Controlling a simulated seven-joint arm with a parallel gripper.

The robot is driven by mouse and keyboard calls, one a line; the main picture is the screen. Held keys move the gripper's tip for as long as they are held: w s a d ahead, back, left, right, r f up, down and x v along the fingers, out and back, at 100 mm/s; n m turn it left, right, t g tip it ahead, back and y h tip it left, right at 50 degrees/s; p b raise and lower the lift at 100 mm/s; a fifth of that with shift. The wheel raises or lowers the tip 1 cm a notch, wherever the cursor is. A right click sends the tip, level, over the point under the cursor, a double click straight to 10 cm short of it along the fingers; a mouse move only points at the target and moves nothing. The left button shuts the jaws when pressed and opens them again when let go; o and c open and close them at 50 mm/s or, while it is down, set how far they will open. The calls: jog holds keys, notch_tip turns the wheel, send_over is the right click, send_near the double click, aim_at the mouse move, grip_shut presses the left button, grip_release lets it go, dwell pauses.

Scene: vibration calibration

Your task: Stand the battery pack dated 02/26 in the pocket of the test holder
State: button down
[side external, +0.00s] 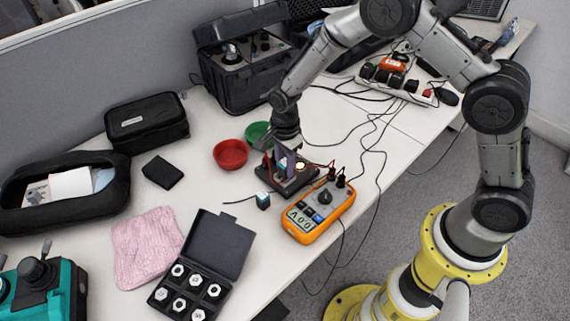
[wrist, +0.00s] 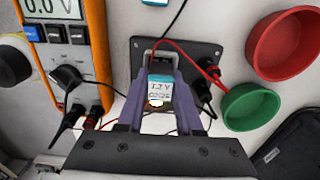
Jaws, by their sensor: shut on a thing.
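My gripper (wrist: 160,76) has purple fingers and is shut on a battery pack (wrist: 160,88) with a white and teal label. The label reads 1.2 V, with a small date line that looks like 02/26 but is blurred. In the side view my gripper (side external: 286,157) points down over the test holder (side external: 299,186), a black plate with red and black leads. The holder's plate (wrist: 203,50) also shows behind the fingers in the wrist view. The fingers hide the pocket, and I cannot tell whether the pack is inside it.
An orange multimeter (side external: 319,208) reading about 0.0 lies right of the holder. A red bowl (side external: 230,154) and a green bowl (side external: 257,132) stand behind. An open black case (side external: 205,265) and pink cloth (side external: 147,247) lie at front left. Cables cross the table.

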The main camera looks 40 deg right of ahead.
jog(key=shift+f, duration=0.5)
jog(key=shift+c, duration=0.5)
grip_release()
jog(key=shift+r, duration=4.05)
